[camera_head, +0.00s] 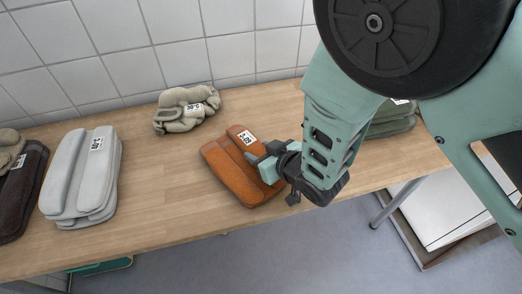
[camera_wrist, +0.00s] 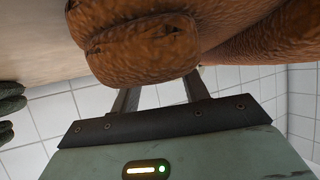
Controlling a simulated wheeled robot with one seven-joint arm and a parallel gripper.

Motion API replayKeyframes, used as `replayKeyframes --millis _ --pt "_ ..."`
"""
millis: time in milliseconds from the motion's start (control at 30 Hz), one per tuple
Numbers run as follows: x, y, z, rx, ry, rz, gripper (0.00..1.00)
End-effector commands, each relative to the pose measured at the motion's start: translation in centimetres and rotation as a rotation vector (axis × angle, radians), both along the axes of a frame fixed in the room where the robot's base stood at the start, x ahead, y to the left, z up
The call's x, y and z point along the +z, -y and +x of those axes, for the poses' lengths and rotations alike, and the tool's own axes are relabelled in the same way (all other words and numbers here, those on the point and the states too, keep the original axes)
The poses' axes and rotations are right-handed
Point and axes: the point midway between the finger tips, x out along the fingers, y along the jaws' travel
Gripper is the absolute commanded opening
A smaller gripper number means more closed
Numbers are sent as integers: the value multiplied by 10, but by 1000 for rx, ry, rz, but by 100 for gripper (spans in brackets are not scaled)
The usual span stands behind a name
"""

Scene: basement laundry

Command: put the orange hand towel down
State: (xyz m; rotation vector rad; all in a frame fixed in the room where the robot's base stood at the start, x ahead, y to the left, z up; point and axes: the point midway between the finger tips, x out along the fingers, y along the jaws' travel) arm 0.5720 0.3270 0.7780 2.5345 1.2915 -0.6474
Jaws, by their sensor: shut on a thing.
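The orange hand towel (camera_head: 232,172) is folded, with a white label on top, and is at the middle of the wooden table near its front edge. My gripper (camera_head: 264,160) is at its right side, shut on it. In the wrist view the towel (camera_wrist: 140,50) fills the top centre and right, and my gripper's fingers (camera_wrist: 160,92) run up to its folded edge. The fingertips are hidden by the towel. I cannot tell whether the towel rests on the table or is just above it.
On the wooden table (camera_head: 160,205) are a folded light grey towel (camera_head: 75,185), a dark brown towel (camera_head: 18,195), a beige knitted bundle (camera_head: 187,107) and a green folded towel (camera_head: 392,122) behind my arm. Bare wood lies between the grey and orange towels. A tiled wall stands behind.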

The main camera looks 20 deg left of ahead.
Motion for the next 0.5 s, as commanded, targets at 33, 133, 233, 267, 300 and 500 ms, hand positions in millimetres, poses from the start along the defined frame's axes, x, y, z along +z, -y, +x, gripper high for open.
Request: replayKeyframes --millis 33,133,233,267,300,500 --pt "0 0 0 0 1 2 17" --pt "0 0 0 0 0 2 17" --pt "0 0 0 0 0 2 17" --pt "-1 0 0 0 0 2 17" --pt "-3 0 1 0 0 2 17" --pt "-3 0 0 0 0 1 67"
